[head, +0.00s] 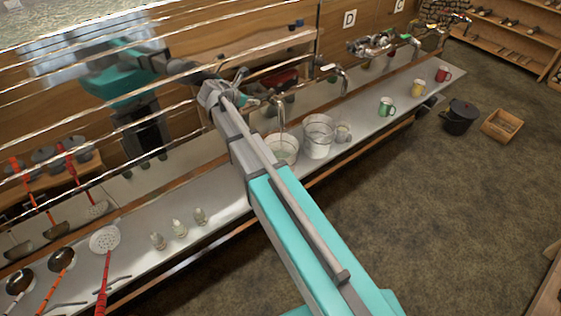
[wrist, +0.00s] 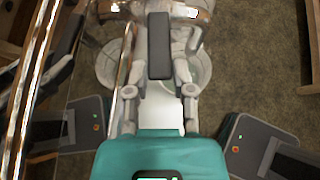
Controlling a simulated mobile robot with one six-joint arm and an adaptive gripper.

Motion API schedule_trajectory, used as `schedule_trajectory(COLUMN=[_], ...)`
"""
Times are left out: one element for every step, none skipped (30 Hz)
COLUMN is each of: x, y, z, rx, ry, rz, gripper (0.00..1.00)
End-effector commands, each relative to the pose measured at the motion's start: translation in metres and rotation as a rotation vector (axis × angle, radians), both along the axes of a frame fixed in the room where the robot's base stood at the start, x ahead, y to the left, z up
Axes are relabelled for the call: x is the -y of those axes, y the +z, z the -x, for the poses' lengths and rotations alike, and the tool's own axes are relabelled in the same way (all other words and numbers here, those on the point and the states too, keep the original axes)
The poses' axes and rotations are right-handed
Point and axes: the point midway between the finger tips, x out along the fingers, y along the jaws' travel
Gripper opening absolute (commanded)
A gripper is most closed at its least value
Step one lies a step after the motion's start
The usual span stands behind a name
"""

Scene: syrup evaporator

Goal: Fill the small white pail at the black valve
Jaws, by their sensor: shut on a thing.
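My gripper (wrist: 158,95) is in front of the tank side. In the wrist view its fingers are closed on either side of a dark bar, which looks like the black valve's handle (wrist: 158,45). In the head view my arm hides most of this grip. A pale round pail (head: 284,150) stands upright on the steel counter, under a curved metal spout (head: 281,112). Its inside looks pale; whether liquid is running or how high it stands is unclear. A second whitish pail (head: 318,136) stands just right of it.
The floor is open in front.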

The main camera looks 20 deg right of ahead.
Motion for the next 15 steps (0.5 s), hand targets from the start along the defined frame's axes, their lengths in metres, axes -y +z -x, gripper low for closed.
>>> schedule_trajectory(x=[0.0, 0.0, 0.0, 0.0, 0.0, 0.0, 0.0, 0.0, -0.001, -0.001, -0.001, -0.002, -0.003, -0.003, -0.004], y=[0.0, 0.0, 0.0, 0.0, 0.0, 0.0, 0.0, 0.0, 0.0, 0.0, 0.0, 0.0, 0.0, 0.0, 0.0], z=[0.0, 0.0, 0.0, 0.0, 0.0, 0.0, 0.0, -0.001, -0.002, -0.003, -0.004, -0.006, -0.008, -0.01, -0.012], rx=[0.0, 0.0, 0.0, 0.0, 0.0, 0.0, 0.0, 0.0, 0.0, -0.001, -0.001, 0.0, -0.001, 0.0, 0.0], ry=[0.0, 0.0, 0.001, 0.001, 0.001, 0.001, 0.001, -0.001, -0.007, -0.014, -0.022, -0.037, -0.051, -0.066, -0.089], rz=[0.0, 0.0, 0.0, 0.0, 0.0, 0.0, 0.0, 0.0, 0.0, -0.001, -0.001, -0.001, -0.001, 0.0, 0.0], gripper=[0.0, 0.0, 0.0, 0.0, 0.0, 0.0, 0.0, 0.0, 0.0, 0.0, 0.0, 0.0, 0.0, 0.0, 0.0])
